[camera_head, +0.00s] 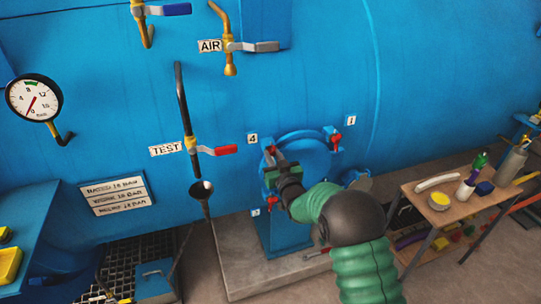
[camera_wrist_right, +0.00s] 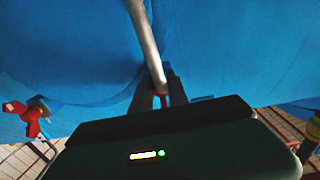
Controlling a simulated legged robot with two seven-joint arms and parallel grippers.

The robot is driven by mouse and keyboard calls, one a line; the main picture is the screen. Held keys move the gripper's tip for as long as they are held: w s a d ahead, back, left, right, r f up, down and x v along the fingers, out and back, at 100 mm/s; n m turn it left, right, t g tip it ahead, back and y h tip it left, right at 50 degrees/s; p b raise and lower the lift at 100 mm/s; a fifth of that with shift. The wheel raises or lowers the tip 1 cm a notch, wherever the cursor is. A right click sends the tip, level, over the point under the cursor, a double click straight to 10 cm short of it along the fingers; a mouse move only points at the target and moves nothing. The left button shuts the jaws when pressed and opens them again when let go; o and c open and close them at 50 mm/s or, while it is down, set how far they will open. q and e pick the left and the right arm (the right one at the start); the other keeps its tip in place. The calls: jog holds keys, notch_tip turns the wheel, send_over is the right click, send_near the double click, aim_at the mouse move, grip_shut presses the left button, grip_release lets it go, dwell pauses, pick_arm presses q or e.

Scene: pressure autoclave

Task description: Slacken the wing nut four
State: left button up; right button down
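Wing nut four (camera_head: 270,150) is red and sits at the upper left of the round blue door (camera_head: 312,150), beside the label "4" (camera_head: 252,139). My right gripper (camera_head: 272,170) is at this nut, its arm coming up from the lower right and covering part of the door. My left gripper is not in view.
Another red wing nut (camera_head: 335,141) sits near label "1" (camera_head: 350,120). A red-handled TEST valve (camera_head: 222,150) and a funnel (camera_head: 202,190) are to the left. A small wooden table (camera_head: 450,205) with tools stands at the right.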

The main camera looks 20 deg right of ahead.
jog(key=shift+d, duration=0.2)
jog(key=shift+a, duration=0.3)
jog(key=shift+a+n+b, duration=0.1)
jog(key=shift+n+b, duration=0.3)
jog(key=shift+d+f+n+b, duration=0.2)
jog(key=shift+n+b, duration=0.2)
jog(key=shift+b, duration=0.3)
jog(key=n+b, duration=1)
jog(key=b, duration=0.1)
jog(key=shift+d+n, duration=0.15)
jog(key=shift+n, duration=0.15)
jog(key=n+b, duration=1)
jog(key=shift+b, duration=0.4)
jog(key=n+b, duration=0.3)
jog(key=shift+n, duration=0.3)
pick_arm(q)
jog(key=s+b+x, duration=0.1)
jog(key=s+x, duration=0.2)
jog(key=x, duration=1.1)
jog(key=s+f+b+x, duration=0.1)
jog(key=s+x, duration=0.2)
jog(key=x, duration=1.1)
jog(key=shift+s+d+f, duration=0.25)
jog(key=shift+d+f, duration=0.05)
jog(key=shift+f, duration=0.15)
pick_arm(e)
jog(key=shift+r+n, duration=0.2)
jog(key=shift+n, duration=1.8)
